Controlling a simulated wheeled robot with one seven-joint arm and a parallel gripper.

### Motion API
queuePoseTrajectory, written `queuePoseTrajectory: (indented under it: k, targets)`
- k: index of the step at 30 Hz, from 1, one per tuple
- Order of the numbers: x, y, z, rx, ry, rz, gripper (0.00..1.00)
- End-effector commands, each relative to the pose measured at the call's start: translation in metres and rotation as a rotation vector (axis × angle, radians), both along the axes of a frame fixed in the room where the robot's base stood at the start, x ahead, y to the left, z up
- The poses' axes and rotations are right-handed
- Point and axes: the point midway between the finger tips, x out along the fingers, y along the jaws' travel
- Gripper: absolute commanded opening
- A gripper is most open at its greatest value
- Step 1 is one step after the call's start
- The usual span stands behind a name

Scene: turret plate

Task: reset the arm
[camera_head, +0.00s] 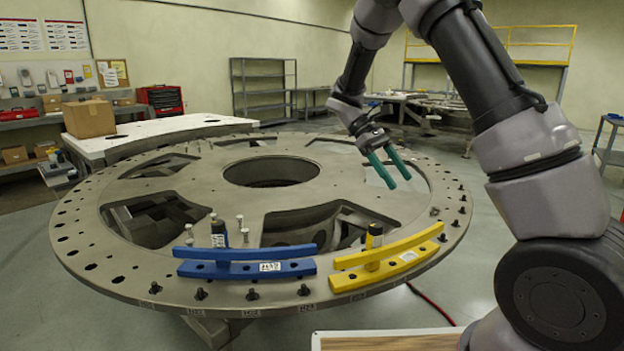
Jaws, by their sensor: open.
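My gripper (389,169) has two green fingers spread apart, with nothing between them. It hangs above the right part of the round grey turret plate (180,187), behind the yellow piece and clear of it. My arm comes in from the right edge of the view and bends over the top.
A blue curved bar piece (246,269) and a yellow one (388,263) sit on the plate's near rim, among several black bolts. The plate has a large round centre hole and several cutouts. A cardboard box (89,118) stands on a white-topped table behind left. A wooden board edge (385,342) shows at the bottom.

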Motion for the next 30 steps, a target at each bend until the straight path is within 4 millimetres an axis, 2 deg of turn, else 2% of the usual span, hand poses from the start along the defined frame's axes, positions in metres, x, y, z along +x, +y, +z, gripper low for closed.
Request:
queuePoseTrajectory:
  k: [1, 6, 18, 24, 30]
  targets:
    - [-0.007, -0.009, 0.015, 0.053, -0.056, -0.045, 0.77]
    - [-0.032, -0.025, 0.051, 0.201, -0.254, -0.199, 0.77]
    - [-0.103, -0.043, 0.126, 0.487, -0.755, -0.617, 0.77]
    - [-0.139, -0.045, 0.152, 0.601, -1.011, -0.839, 0.77]
    - [-0.163, -0.045, 0.165, 0.679, -1.197, -1.004, 0.77]
